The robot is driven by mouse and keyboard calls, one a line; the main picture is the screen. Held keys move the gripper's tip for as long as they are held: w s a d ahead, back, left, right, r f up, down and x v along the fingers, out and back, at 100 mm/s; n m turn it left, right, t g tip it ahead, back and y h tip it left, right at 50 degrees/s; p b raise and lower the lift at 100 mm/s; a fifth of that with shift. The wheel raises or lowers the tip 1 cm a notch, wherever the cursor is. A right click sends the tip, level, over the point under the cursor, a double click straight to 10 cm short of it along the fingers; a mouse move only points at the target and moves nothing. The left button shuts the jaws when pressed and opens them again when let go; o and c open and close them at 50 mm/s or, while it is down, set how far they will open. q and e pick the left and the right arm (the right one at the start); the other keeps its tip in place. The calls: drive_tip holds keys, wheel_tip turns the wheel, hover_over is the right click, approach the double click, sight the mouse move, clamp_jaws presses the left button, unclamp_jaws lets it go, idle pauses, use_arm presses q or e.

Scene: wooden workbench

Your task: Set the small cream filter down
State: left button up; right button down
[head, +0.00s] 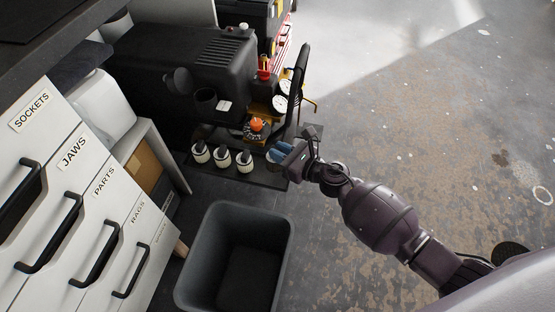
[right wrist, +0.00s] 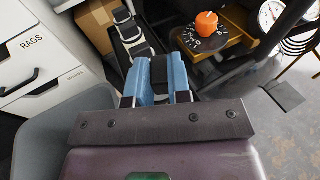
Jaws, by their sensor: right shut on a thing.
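My right gripper (head: 277,152) has blue fingers and is low over the right end of a dark tray (head: 266,179) beside the black machine. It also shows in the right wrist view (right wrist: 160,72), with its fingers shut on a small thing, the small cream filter. Only its dark part (right wrist: 159,71) shows clearly between the fingers; the fingers hide most of it. I cannot tell whether it touches the tray. Three similar cream-and-black filters (head: 222,157) stand in a row to the left of the gripper. My left gripper is not in view.
The black machine (head: 200,60) with an orange knob (head: 257,125) and gauges (head: 281,103) stands behind. An open grey bin (head: 283,225) stands in front of the tray. White labelled drawers (head: 75,150) are at left. Bare floor (head: 450,130) lies to the right.

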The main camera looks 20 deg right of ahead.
wheel_tip(320, 180, down, 4)
drive_tip(key=shift+s+r+b, duration=0.15)
drive_tip(key=shift+b, duration=0.8)
drive_tip(key=shift+f, duration=0.35)
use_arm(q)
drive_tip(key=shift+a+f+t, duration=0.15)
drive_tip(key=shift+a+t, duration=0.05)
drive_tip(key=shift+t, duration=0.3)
use_arm(e)
drive_tip(key=shift+r, duration=0.15)
drive_tip(key=shift+f+b, duration=0.3)
drive_tip(key=shift+b, duration=0.1)
drive_tip(key=c, duration=1.1)
unclamp_jaws()
drive_tip(key=shift+o, duration=0.2)
drive_tip(key=shift+r, duration=0.1)
